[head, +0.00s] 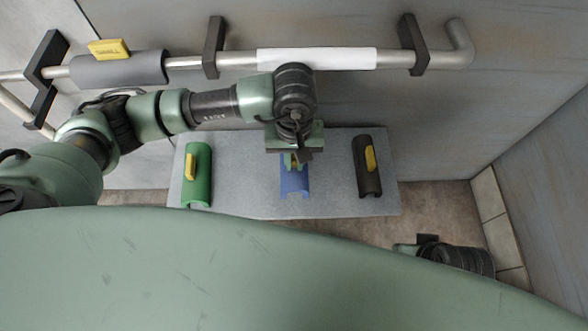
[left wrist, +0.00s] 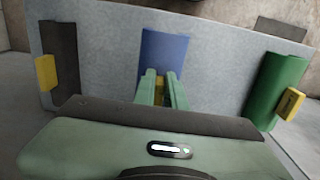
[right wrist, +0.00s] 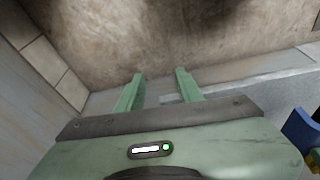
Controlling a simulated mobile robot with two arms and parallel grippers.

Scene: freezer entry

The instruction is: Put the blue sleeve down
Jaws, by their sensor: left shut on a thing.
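The blue sleeve (head: 294,184) is a half-round piece over the grey board (head: 240,195), between a green and a dark sleeve. My left gripper (head: 293,158) points down at it. In the left wrist view the fingers (left wrist: 161,88) are shut on the yellow tab of the blue sleeve (left wrist: 165,50). I cannot tell whether the sleeve touches the board. The blue sleeve also shows at the right edge of the right wrist view (right wrist: 301,130). My right gripper (right wrist: 160,82) is open and empty, its fingers apart.
A green sleeve (head: 198,180) and a dark brown sleeve (head: 370,172), each with a yellow tab, lie on the board. Behind, a wall rail (head: 435,58) carries a grey sleeve (head: 120,71) and a white section (head: 316,59). Bare board lies either side of the blue sleeve.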

